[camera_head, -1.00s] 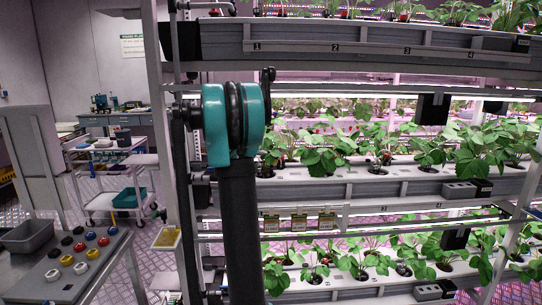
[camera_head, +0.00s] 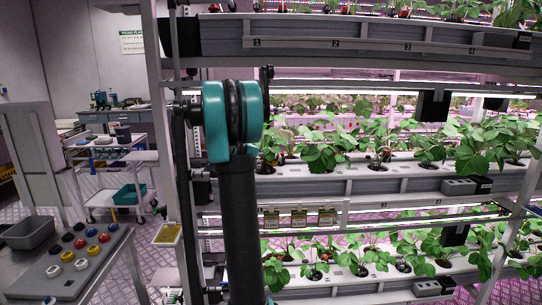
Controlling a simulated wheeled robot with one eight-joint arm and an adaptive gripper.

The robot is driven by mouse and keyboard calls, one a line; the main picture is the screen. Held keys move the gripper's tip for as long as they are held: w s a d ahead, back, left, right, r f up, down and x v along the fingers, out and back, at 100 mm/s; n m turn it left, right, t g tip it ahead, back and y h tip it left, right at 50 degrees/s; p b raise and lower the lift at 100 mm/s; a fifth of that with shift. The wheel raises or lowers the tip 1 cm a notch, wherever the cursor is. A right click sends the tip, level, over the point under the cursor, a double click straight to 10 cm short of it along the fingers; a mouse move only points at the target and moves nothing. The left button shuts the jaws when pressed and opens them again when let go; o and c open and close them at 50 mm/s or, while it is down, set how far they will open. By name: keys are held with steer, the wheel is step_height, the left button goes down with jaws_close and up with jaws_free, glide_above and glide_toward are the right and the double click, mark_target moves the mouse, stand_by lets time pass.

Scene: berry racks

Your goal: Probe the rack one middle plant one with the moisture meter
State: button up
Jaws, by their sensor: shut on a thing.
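The rack (camera_head: 350,188) fills the right side of the head view, with plants on top, middle and bottom levels. On the middle level, the leftmost plant (camera_head: 272,148) is green and leafy, and partly hidden by my arm. A larger leafy plant (camera_head: 320,155) stands just right of it. My arm's teal joint and dark link stand upright in front of the rack's left end. My gripper is not visible, and I cannot make out the moisture meter.
A grey table (camera_head: 38,284) at lower left bears several coloured round knobs (camera_head: 67,256) and a grey bin (camera_head: 27,232). A white cart (camera_head: 100,206) stands behind it. Yellow-edged cards (camera_head: 300,217) hang below the middle level. A metal rack post (camera_head: 163,120) rises left of my arm.

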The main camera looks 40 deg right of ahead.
steer(key=shift+f, duration=0.5)
steer(key=o, duration=1.8)
steer(key=shift+r, duration=3)
